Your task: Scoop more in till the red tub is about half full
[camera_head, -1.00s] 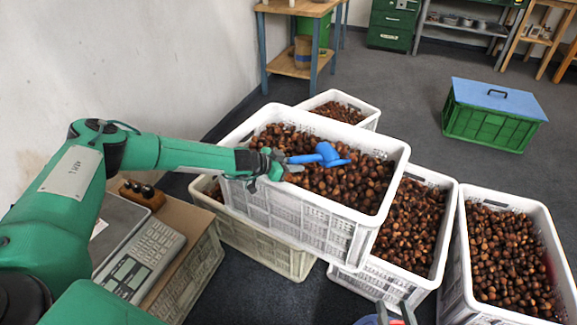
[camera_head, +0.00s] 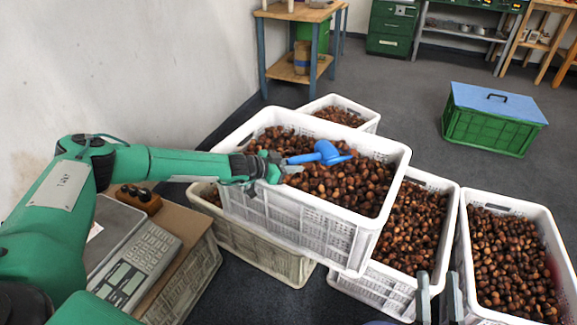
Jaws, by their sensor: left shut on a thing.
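A blue scoop (camera_head: 322,154) lies over the chestnuts (camera_head: 345,188) in the raised white crate (camera_head: 290,212). My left gripper (camera_head: 274,167) is shut on the scoop's handle at the crate's left side. The scoop's bowl is at or just above the heap; I cannot tell whether it holds chestnuts. My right gripper (camera_head: 438,300) shows only its two fingers at the bottom edge, apart with nothing visible between them. I do not see the red tub.
More white crates of chestnuts stand at the right (camera_head: 510,262), below the raised crate (camera_head: 405,225) and behind it (camera_head: 342,108). A scale (camera_head: 142,262) sits on a box at the left. A green crate with a blue lid (camera_head: 492,118) stands on open floor.

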